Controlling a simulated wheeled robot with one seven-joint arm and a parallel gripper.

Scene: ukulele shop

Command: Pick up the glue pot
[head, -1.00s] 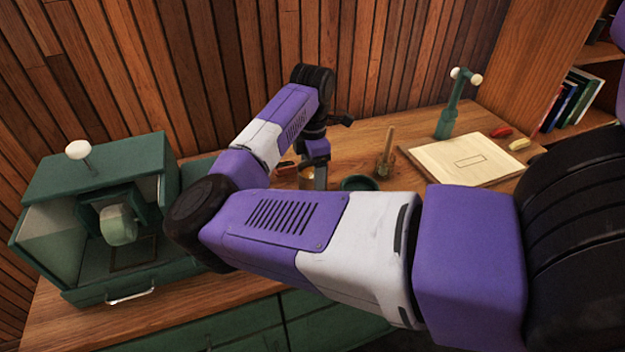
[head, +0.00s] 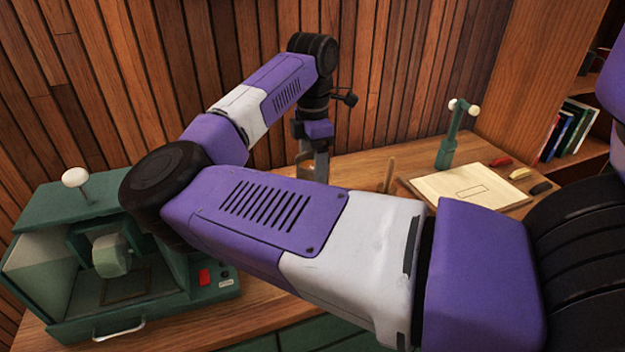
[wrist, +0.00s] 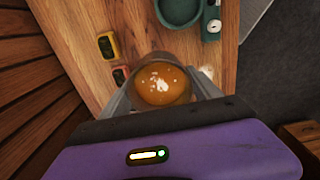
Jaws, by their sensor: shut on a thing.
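The glue pot (wrist: 162,84) is a round vessel with glossy amber glue in it, seen from above in the wrist view. My gripper (wrist: 160,92) is shut on it, with one grey finger on each side. In the head view my gripper (head: 312,160) is above the back of the workbench, and the pot is mostly hidden there by my arm and fingers. The pot looks roughly upright and held above the bench top.
A green bowl (wrist: 180,10) and small yellow (wrist: 107,44) and red (wrist: 121,75) items lie on the bench near the pot. A green machine (head: 85,270) stands at left. A pale board (head: 468,182) and a green stand (head: 452,140) are at right. The plank wall is close behind.

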